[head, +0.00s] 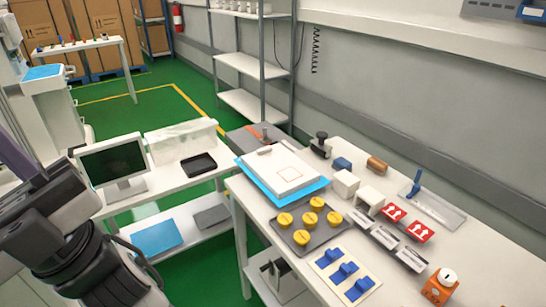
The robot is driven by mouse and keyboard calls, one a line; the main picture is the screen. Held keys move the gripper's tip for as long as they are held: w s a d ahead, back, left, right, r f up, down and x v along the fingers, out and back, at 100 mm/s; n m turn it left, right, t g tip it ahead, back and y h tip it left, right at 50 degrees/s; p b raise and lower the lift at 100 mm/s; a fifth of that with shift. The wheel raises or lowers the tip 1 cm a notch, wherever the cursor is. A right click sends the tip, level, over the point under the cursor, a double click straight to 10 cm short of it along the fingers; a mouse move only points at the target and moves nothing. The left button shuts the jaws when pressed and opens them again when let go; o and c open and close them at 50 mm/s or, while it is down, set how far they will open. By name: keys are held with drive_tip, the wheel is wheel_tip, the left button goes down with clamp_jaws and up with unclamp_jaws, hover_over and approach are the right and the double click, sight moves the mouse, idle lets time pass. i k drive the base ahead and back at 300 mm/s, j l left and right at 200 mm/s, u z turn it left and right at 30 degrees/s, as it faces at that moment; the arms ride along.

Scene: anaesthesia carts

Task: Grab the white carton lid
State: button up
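Two small white carton-like pieces stand side by side on the right-hand table. One is a closed-looking white cube (345,183). The other, just to its right and nearer, looks like a white carton lid (369,199) with a darker hollow under its front side. I cannot tell for certain which piece is the lid. They are close together; whether they touch is unclear. My dark grey arm shows at the lower left, well apart from both. No gripper fingers can be made out.
Around them are a grey tray with yellow knobs (302,238), red arrow-marked boxes (394,212), a brown cylinder (377,164), a blue block (342,164) and a white slab (284,171) on a blue mat. A monitor (113,163) stands on the left table.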

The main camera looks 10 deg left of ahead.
sight(282, 172)
drive_tip(key=i+j, duration=0.2)
drive_tip(key=j, duration=0.15)
drive_tip(key=i+j+z, duration=0.1)
drive_tip(key=j, duration=0.3)
drive_tip(key=i+j+z, duration=0.1)
drive_tip(key=i+j, duration=0.3)
drive_tip(key=j, duration=0.35)
drive_tip(key=i+j+z, duration=0.1)
drive_tip(key=j, duration=0.3)
drive_tip(key=i, duration=0.6)
